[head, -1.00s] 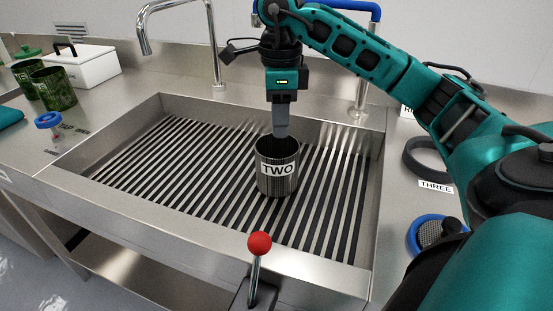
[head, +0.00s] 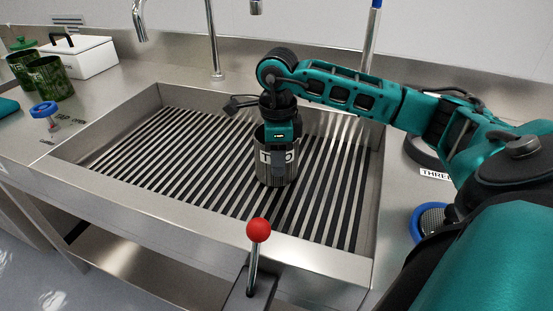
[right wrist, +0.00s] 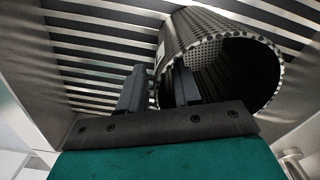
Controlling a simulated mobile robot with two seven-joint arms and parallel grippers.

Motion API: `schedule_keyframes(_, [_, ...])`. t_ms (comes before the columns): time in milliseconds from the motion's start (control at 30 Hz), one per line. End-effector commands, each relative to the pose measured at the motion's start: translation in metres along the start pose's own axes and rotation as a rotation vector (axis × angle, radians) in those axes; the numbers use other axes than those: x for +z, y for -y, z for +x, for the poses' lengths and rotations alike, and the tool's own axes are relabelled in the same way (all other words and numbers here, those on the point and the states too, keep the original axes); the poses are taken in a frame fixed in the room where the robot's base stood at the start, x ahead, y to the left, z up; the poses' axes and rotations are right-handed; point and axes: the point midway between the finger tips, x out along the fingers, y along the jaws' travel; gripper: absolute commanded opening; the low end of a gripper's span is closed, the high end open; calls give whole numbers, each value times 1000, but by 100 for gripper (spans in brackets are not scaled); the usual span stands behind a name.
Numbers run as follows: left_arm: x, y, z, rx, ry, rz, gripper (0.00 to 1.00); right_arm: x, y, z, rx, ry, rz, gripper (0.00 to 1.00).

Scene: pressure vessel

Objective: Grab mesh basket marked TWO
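The mesh basket marked TWO (head: 265,176) is a dark, perforated cylinder standing upright on the slatted sink floor. My right gripper (head: 278,160) is down at its near rim, covering part of the label. In the right wrist view the basket (right wrist: 210,42) shows its round open mouth. There my right gripper (right wrist: 158,75) has its two fingers apart. One finger is outside the basket wall and the other appears to be inside the mouth, with the wall between them. Whether either finger touches the wall cannot be told. My left gripper is not in view.
The steel sink (head: 150,205) has raised walls around the basket. A red-knobbed lever (head: 258,230) stands at its front edge. A faucet (head: 213,45) rises behind. Green canisters (head: 50,78) and a white box (head: 85,57) stand at left. A blue-rimmed item (head: 432,218) lies at right.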

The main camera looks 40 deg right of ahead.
Motion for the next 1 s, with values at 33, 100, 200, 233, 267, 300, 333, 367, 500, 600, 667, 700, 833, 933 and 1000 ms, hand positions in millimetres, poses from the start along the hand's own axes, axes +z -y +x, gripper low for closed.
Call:
schedule_keyframes(33, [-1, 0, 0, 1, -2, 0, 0, 0, 0, 3, 1, 0, 0, 33])
schedule_keyframes(100, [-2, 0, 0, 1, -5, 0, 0, 0, 0, 3, 0, 0, 0, 33])
schedule_keyframes(200, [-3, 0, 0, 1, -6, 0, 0, 0, 0, 3, 0, 1, 0, 33])
schedule_keyframes(233, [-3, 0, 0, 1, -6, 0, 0, 0, 0, 3, 0, 1, 0, 33])
schedule_keyframes(267, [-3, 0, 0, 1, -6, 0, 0, 0, 0, 3, 0, 1, 0, 32])
schedule_keyframes(300, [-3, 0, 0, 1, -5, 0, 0, 0, 0, 3, 0, 1, 0, 28])
schedule_keyframes(333, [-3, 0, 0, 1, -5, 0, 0, 0, 0, 2, 0, 1, 0, 25])
schedule_keyframes(367, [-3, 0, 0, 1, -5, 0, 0, 0, 0, 2, 0, 1, 0, 22])
schedule_keyframes(500, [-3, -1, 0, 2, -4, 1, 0, 0, 0, 2, 0, 1, 0, 9])
schedule_keyframes(600, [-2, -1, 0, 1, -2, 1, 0, 0, 0, 2, 0, 1, 0, 0])
schedule_keyframes(667, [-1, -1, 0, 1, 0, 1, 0, 0, 0, 2, 0, 1, 0, 0])
schedule_keyframes(700, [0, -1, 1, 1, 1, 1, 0, 0, 0, 2, 0, 1, 0, 0])
schedule_keyframes(833, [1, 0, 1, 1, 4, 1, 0, 0, 0, 2, -1, 1, 0, 0])
schedule_keyframes(933, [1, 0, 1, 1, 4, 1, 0, 0, 0, 2, -1, 1, 0, 0])
schedule_keyframes(1000, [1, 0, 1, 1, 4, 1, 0, 0, 0, 1, -2, 2, 0, 0])
